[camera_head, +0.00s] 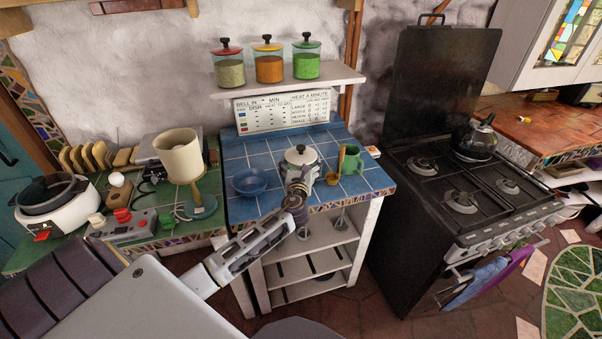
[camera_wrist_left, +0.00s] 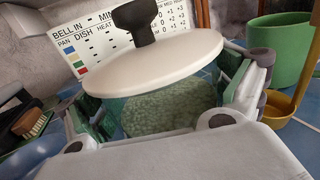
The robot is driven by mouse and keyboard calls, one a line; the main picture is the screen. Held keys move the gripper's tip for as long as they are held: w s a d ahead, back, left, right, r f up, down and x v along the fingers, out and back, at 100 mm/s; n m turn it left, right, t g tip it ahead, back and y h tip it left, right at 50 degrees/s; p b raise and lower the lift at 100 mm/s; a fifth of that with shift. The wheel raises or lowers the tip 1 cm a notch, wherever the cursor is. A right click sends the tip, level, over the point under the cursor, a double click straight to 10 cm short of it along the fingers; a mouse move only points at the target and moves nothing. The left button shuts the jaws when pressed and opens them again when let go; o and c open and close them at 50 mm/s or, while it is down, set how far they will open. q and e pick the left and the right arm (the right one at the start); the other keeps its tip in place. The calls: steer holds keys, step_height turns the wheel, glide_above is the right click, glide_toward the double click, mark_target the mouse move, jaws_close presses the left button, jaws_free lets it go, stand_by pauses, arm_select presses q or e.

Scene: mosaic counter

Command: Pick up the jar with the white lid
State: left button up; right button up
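The jar with the white lid (camera_head: 300,155) stands on the blue tiled counter (camera_head: 232,207). Its lid is a white disc with a black knob. In the left wrist view the jar (camera_wrist_left: 160,108) is greenish glass with pale green contents. My left gripper (camera_head: 302,181) is at the jar from the front and hides much of its body in the head view. In the wrist view its fingers (camera_wrist_left: 165,100) are spread on either side of the jar, below the lid. They look very close to the glass, but firm contact is not clear. My right gripper is not in view.
A blue bowl (camera_head: 250,182) is left of the jar. A green mug (camera_head: 352,161) and a golden ladle (camera_head: 338,185) are close on its right. Three lidded jars stand on the shelf (camera_head: 290,86) above. A black stove (camera_head: 425,215) stands to the right.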

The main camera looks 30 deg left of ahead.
mark_target(301, 145)
arm_select(q)
steer(key=c, duration=0.4)
steer(key=shift+r, duration=0.15)
steer(key=shift+c, duration=1.2)
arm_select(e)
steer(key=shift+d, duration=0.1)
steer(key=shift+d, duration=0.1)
arm_select(q)
steer(key=shift+w+r, duration=0.1)
steer(key=shift+r, duration=0.5)
step_height(301, 145, up, 7)
steer(key=shift+r+p, duration=0.1)
steer(key=shift+p, duration=0.45)
steer(key=shift+r, duration=0.75)
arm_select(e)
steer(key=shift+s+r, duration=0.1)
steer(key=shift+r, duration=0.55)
